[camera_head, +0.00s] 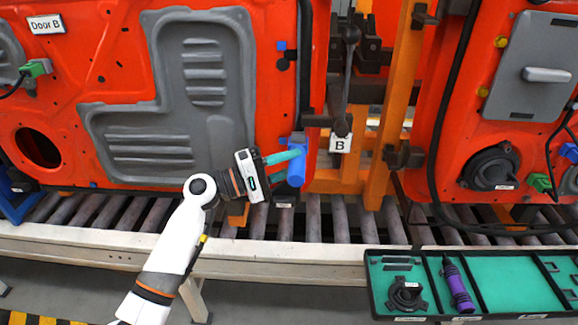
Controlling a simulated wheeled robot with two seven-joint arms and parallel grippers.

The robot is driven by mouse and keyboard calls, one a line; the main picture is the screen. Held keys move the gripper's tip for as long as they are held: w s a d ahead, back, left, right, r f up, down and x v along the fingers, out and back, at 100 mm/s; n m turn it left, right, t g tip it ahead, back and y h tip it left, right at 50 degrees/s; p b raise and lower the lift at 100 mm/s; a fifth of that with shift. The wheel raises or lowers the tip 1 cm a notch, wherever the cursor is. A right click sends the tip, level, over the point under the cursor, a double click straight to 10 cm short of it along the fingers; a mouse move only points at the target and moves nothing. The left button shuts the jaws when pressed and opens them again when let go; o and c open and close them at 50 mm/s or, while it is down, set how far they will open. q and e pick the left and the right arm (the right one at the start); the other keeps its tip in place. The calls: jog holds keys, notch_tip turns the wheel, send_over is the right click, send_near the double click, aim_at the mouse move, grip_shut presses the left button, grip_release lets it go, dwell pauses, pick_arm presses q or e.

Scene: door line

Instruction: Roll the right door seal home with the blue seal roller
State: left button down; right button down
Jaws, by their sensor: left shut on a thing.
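My left gripper (283,166) is shut on the blue seal roller (297,168), a blue cylinder held upright between its teal fingers. The roller is at the lower right corner of the left orange door (130,60), labelled Door B. A black seal strip (304,60) runs down that door's right edge and ends in view just above the roller. I cannot tell whether the roller touches it. Another black seal (440,110) runs down the left edge of the right orange door (470,80) and curves along its bottom. My right gripper is not in view.
An orange post with clamps (392,90) and a B tag (340,143) stands between the doors. A roller conveyor (150,212) runs below them. A teal tray (515,285) at the lower right holds a black part (406,294) and a purple tool (458,287).

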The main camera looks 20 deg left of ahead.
pick_arm(q)
notch_tip(320, 180, up, 13)
jog(key=p, duration=0.8)
dwell(1.3)
notch_tip(320, 180, up, 16)
jog(key=p, duration=1)
dwell(1.7)
jog(key=shift+f, duration=0.1)
jog(key=s+d, duration=0.4)
jog(key=s, duration=1)
jog(key=shift+s+p, duration=0.15)
jog(key=shift+p, duration=0.15)
dwell(0.3)
